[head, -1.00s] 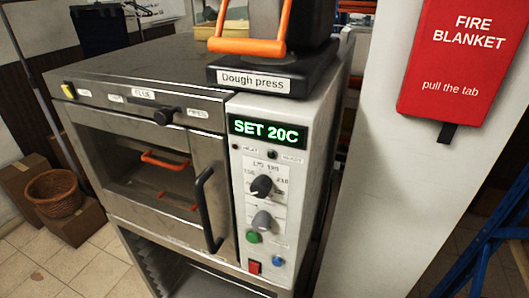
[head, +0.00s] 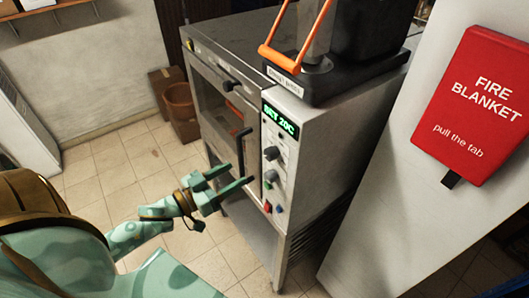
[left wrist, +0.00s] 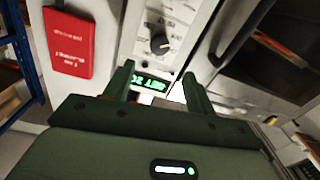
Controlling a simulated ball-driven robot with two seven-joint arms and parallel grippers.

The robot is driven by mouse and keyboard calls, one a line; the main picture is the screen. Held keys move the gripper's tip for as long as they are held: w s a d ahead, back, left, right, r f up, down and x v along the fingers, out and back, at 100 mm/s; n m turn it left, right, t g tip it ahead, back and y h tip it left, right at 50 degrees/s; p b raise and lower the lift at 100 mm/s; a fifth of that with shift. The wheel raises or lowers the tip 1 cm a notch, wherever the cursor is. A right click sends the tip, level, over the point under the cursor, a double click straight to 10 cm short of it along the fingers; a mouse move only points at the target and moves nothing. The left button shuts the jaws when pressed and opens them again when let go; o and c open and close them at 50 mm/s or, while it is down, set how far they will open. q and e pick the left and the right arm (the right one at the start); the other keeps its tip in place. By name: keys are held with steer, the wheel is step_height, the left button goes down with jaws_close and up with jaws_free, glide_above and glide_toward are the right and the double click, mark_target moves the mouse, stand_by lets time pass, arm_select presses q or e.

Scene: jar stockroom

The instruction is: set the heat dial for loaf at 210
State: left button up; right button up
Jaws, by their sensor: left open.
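The oven's control panel carries a green display (head: 280,119) reading SET 20C. Below it is a black heat dial (head: 272,153), with a grey knob (head: 271,175) lower down. My left gripper (head: 238,180) is open and empty, in front of the oven near the door handle and panel, apart from the dial. In the left wrist view the open left fingers (left wrist: 158,82) frame the upside-down display (left wrist: 149,83), and the black dial (left wrist: 160,45) lies beyond them. The dial's scale marks are too small to read. My right gripper is not in view.
A black door handle (head: 241,150) stands out from the oven beside the panel. A green button (head: 267,185) and a red switch (head: 267,207) sit below the knobs. A red fire blanket (head: 475,107) hangs at right.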

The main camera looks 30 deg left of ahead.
mark_target(267, 156)
arm_select(q)
steer(key=p+x, duration=0.1)
steer(key=x, duration=1)
steer(key=c, duration=1)
